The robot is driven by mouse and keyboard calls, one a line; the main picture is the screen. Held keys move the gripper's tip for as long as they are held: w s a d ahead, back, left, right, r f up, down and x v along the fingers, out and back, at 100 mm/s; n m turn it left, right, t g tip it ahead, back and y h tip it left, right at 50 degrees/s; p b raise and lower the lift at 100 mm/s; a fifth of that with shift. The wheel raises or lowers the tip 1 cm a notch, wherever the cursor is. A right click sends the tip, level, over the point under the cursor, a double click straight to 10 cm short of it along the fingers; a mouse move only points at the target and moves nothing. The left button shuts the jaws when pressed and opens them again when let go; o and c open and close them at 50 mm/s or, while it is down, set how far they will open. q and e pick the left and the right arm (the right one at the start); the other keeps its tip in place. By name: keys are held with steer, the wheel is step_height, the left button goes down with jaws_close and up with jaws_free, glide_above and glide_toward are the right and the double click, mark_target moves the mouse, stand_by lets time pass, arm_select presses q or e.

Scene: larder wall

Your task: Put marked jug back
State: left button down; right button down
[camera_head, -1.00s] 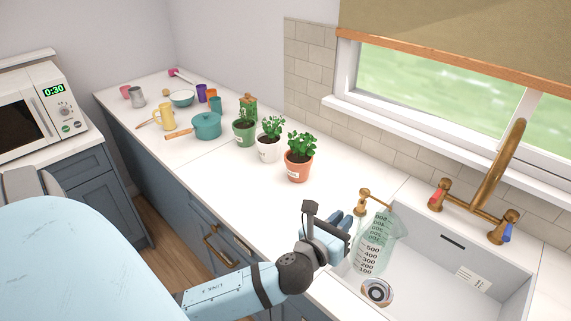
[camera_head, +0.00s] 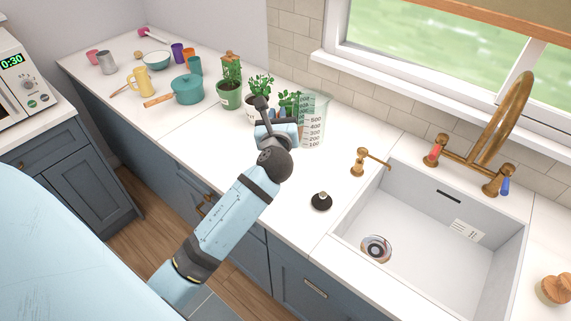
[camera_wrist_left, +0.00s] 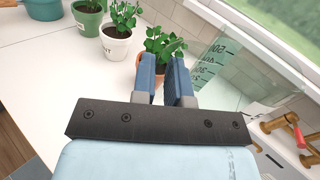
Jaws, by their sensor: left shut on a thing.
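The marked jug (camera_head: 314,125) is clear greenish plastic with dark measuring numbers. My left gripper (camera_head: 284,118) is shut on it at its left side and holds it roughly upright, in front of the potted plants in the head view. Whether its base touches the counter I cannot tell. In the left wrist view the jug (camera_wrist_left: 222,62) shows to the right of the blue fingers (camera_wrist_left: 168,78), its numbers sideways; the grasped part is hidden behind the fingers. My right gripper is not in view.
A green pot (camera_head: 229,95) and a white pot (camera_wrist_left: 116,45) with herbs stand close by; a terracotta pot is mostly hidden behind the gripper. A black stopper (camera_head: 321,201) lies left of the sink (camera_head: 430,240). A teal pan (camera_head: 188,90) and several cups stand farther back.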

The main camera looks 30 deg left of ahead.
arm_select(q)
step_height(320, 180, down, 15)
steer(key=shift+b, duration=1.05)
steer(key=shift+f, duration=0.15)
steer(key=c, duration=1.1)
jaws_free()
steer(key=shift+c, duration=0.2)
